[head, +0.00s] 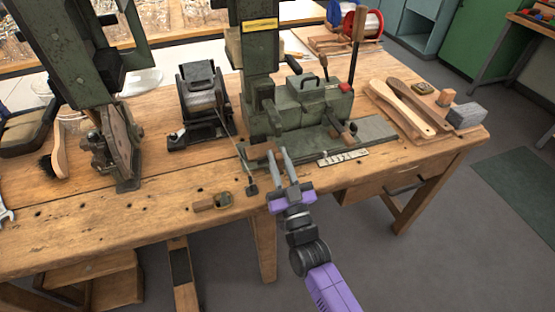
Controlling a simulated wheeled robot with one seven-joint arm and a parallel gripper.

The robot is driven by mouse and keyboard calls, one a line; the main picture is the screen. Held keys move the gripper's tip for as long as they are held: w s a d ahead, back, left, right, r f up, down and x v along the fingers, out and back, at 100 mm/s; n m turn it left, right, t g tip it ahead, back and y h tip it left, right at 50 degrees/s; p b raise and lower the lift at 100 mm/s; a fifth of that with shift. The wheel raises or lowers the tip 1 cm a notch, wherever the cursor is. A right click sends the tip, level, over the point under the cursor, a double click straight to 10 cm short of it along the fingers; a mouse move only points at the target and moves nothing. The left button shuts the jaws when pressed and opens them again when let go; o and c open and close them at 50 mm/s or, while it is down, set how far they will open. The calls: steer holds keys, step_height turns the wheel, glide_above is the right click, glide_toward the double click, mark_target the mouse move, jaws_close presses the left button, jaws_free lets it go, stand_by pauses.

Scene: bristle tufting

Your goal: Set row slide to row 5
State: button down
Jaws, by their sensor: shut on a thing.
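The green tufting machine (315,103) stands on the wooden bench, with a long flat green slide bed (375,131) along its base. A pale scale plate with dark marks (343,157) sits at the bed's front edge; its numbers are too small to read, so the row setting cannot be told. My gripper (279,158) reaches in from the front, its two grey fingers close together around a small brownish knob (271,154) at the base's front left. The fingers hide most of that knob. A second knob with a brown end (350,129) stands to the right.
A lever with a wooden handle (358,28) rises behind the machine. Wooden brush blanks (402,106) and a grey block (467,115) lie at the right. A small wooden piece (212,202) lies left of my gripper. A spool device (201,92) stands further left.

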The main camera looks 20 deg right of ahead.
steer(key=shift+a, duration=0.25)
steer(key=c, duration=1.3)
jaws_free()
steer(key=shift+a, duration=0.1)
steer(key=shift+s+f, duration=0.2)
steer(key=shift+s, duration=0.2)
steer(key=v, duration=0.7)
